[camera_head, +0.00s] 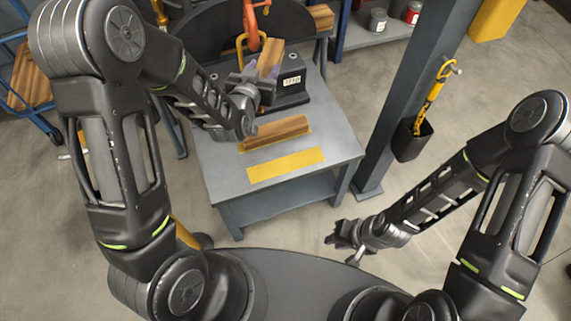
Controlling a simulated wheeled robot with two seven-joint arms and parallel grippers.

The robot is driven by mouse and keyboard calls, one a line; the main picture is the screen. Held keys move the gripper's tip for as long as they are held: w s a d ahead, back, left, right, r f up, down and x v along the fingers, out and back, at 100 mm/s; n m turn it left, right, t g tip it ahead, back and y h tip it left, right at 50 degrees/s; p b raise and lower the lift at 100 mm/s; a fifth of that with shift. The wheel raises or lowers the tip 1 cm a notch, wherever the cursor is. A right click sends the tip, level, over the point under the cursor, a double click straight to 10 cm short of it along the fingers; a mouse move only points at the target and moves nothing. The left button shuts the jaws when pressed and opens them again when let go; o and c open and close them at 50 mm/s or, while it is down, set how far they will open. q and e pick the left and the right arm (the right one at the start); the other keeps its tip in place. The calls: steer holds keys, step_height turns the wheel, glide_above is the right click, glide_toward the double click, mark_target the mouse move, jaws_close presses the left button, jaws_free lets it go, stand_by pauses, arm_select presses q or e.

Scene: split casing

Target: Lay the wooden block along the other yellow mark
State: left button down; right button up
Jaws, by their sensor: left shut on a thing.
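My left gripper (262,80) is shut on a wooden block (270,56), which it holds tilted in front of the black casing (293,76) at the back of the grey table. Another wooden block (275,130) lies on the table, along a yellow mark (243,149) that shows as a thin edge beneath it. The other yellow mark (287,165), nearer the table's front edge, is bare. My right gripper (341,238) hangs low, off the table's front right corner; its fingers are too small and dark to read.
The grey table (225,183) is clear around the bare mark. An orange hook (251,30) hangs behind the casing. A grey post (408,95) with a black holster (411,140) stands right of the table. A shelf with cans (377,20) is behind.

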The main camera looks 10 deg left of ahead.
arm_select(q)
steer(key=s+d+f+m+g+h+b, duration=0.1)
steer(key=d+f+m+g+h+b, duration=0.1)
steer(key=d+f+m+h+b, duration=0.9)
steer(key=s+a+f+g+b, duration=0.4)
steer(key=s+f+b, duration=0.3)
steer(key=b, duration=0.3)
steer(key=shift+s+a+g+h+b, duration=0.15)
steer(key=shift+a+g+h+b, duration=0.15)
steer(key=shift+g+h+b, duration=0.1)
steer(key=shift+f, duration=0.15)
steer(key=shift+f+b, duration=1.3)
steer(key=shift+f, duration=1.8)
steer(key=shift+f, duration=0.1)
steer(key=shift+f+b, duration=0.8)
steer(key=shift+f, duration=1)
steer(key=shift+f, duration=0.1)
